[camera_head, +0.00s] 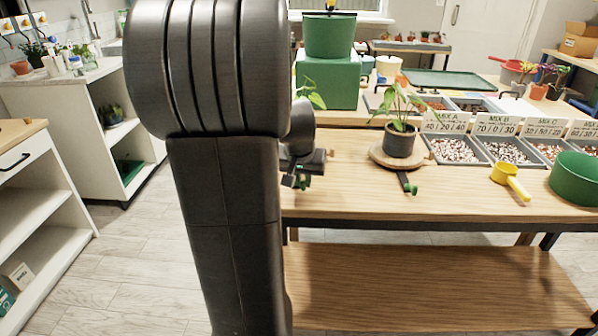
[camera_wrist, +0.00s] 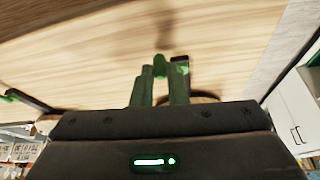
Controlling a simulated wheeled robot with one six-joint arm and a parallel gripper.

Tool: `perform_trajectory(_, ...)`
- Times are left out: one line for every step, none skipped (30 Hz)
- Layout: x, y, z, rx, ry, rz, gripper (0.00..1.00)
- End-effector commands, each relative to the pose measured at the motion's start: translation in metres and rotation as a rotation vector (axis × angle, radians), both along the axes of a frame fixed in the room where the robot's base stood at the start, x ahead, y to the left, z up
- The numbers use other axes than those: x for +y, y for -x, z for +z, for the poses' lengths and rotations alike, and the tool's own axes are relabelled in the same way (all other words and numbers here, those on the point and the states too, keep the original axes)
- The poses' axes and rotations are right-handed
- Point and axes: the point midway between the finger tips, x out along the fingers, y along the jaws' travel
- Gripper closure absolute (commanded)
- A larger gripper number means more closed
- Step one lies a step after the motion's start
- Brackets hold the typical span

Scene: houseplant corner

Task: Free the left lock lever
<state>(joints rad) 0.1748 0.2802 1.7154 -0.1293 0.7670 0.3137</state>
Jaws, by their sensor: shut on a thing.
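The left lock lever is a dark bar (camera_wrist: 183,62) with a green tip (camera_wrist: 160,66), in the middle of the wrist view. My gripper (camera_wrist: 160,82) has its green fingers closed around that tip. In the head view my gripper (camera_head: 300,181) is low over the bench's front left, and my arm and wrist hide most of the lever. Part of a round wooden base (camera_wrist: 203,100) shows behind the fingers. A second dark lever with a green tip (camera_head: 408,184) sticks out from the other round wooden base (camera_head: 380,157), under a potted plant (camera_head: 399,140).
Mix trays (camera_head: 455,150) with label cards line the bench to the right. A yellow scoop (camera_head: 510,181) and a green pot (camera_head: 577,178) stand near the right front. A green block (camera_head: 328,80) stands behind.

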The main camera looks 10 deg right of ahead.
Motion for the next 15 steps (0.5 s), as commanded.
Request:
perform_trajectory(-0.003, 0.000, 0.005, 0.000, -0.001, 0.039, 1.00)
perform_trajectory(-0.004, -0.001, 0.005, -0.001, 0.000, 0.066, 1.00)
perform_trajectory(-0.006, -0.002, 0.005, -0.002, -0.001, 0.103, 1.00)
perform_trajectory(-0.007, -0.002, 0.005, -0.001, -0.002, 0.132, 1.00)
perform_trajectory(-0.008, -0.003, 0.005, -0.001, -0.001, 0.159, 1.00)
perform_trajectory(-0.009, -0.003, 0.005, -0.001, -0.001, 0.195, 1.00)
perform_trajectory(-0.010, -0.004, 0.005, -0.002, -0.001, 0.224, 1.00)
perform_trajectory(-0.011, -0.005, 0.004, -0.002, -0.001, 0.251, 1.00)
perform_trajectory(-0.013, -0.005, 0.004, -0.002, -0.001, 0.288, 1.00)
perform_trajectory(-0.014, -0.006, 0.004, -0.002, -0.001, 0.316, 1.00)
perform_trajectory(-0.014, -0.007, 0.003, -0.002, -0.002, 0.344, 1.00)
perform_trajectory(-0.016, -0.008, 0.003, -0.003, -0.001, 0.381, 1.00)
perform_trajectory(-0.017, -0.009, 0.003, -0.004, 0.000, 0.409, 1.00)
perform_trajectory(-0.017, -0.009, 0.002, -0.003, -0.001, 0.436, 1.00)
perform_trajectory(-0.018, -0.010, 0.002, -0.003, -0.001, 0.474, 1.00)
